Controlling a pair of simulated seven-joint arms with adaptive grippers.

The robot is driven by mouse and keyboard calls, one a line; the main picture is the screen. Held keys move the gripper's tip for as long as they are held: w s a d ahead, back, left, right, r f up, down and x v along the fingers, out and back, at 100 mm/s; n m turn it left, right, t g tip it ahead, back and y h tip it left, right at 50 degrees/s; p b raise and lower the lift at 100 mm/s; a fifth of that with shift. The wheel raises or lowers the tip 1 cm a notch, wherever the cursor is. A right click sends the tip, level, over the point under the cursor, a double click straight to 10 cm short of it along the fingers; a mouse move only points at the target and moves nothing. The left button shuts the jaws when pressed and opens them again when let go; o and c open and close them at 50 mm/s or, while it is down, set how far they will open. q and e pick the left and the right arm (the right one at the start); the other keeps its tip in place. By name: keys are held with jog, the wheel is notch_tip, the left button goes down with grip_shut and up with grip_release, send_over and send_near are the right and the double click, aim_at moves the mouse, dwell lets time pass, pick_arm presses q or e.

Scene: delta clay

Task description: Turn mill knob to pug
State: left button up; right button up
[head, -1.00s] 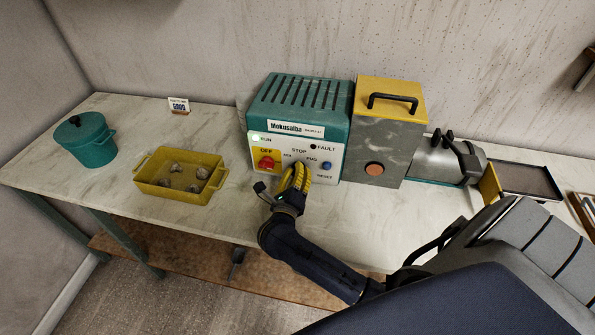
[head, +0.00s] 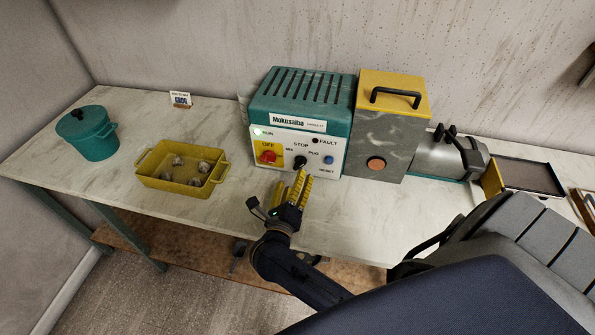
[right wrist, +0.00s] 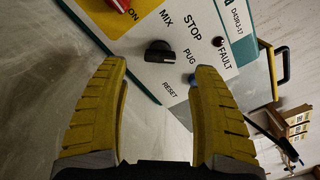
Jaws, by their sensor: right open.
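The mill control box (head: 300,100) is teal with a white front panel. Its black knob (head: 299,162) sits among the MIX, STOP and PUG labels. In the right wrist view the knob (right wrist: 160,52) is uncovered, and its light-marked end points toward the PUG label (right wrist: 189,57). My right gripper (head: 293,178) is open and empty, in front of and below the panel, apart from the knob. In the right wrist view its yellow fingers (right wrist: 158,68) stand wide on either side, with the knob beyond them. My left gripper is not in view.
A red switch (head: 268,157) and a blue RESET button (head: 328,160) flank the knob. A yellow tray (head: 178,187) with several lumps and a teal pot (head: 90,135) stand to the left. The grey mill housing (head: 385,140) stands to the right.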

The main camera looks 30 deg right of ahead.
jog(key=shift+v, duration=2.5)
